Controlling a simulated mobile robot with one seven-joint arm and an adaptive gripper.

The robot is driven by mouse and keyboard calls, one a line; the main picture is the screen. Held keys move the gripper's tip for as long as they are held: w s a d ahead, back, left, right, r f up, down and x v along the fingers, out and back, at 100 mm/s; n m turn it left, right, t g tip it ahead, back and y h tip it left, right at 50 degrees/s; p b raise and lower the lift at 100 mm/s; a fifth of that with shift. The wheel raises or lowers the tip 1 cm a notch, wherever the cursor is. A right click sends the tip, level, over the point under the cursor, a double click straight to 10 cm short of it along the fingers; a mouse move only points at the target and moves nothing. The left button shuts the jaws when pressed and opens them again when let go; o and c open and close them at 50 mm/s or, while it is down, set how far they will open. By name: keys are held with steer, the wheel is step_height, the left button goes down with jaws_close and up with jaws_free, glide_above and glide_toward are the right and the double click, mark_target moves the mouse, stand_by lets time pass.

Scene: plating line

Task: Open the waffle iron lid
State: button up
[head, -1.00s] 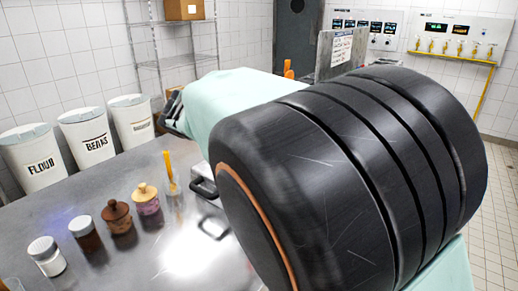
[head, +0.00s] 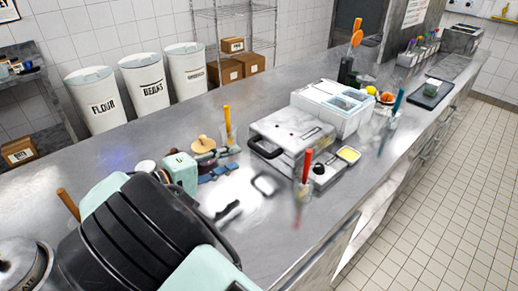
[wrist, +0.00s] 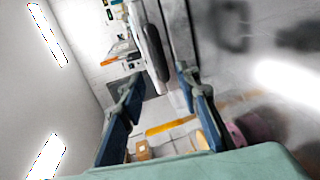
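The waffle iron (head: 290,132) is a light grey, boxy appliance on the steel counter. Its lid looks shut, lying flat, and its black handle (head: 262,149) sticks out on the left side. My gripper (head: 226,170) has a mint housing and blue fingers, and is low over the counter left of the handle, apart from it. In the wrist view my gripper (wrist: 157,82) has its fingers spread with nothing held between them. A black bar and a grey body, probably the handle and iron, show beyond the fingertips there.
A red-handled utensil in a glass (head: 306,168) stands close in front of the iron. A white container box (head: 335,105) is behind it. A yellow-topped bottle (head: 227,125) and jars (head: 203,144) stand near my gripper. The counter between gripper and iron is mostly clear.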

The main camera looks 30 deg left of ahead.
mark_target(256, 151)
steer(key=p+x, duration=0.1)
steer(key=x, duration=0.9)
steer(key=shift+w+d, duration=0.2)
steer(key=shift+c, duration=0.4)
jaws_close()
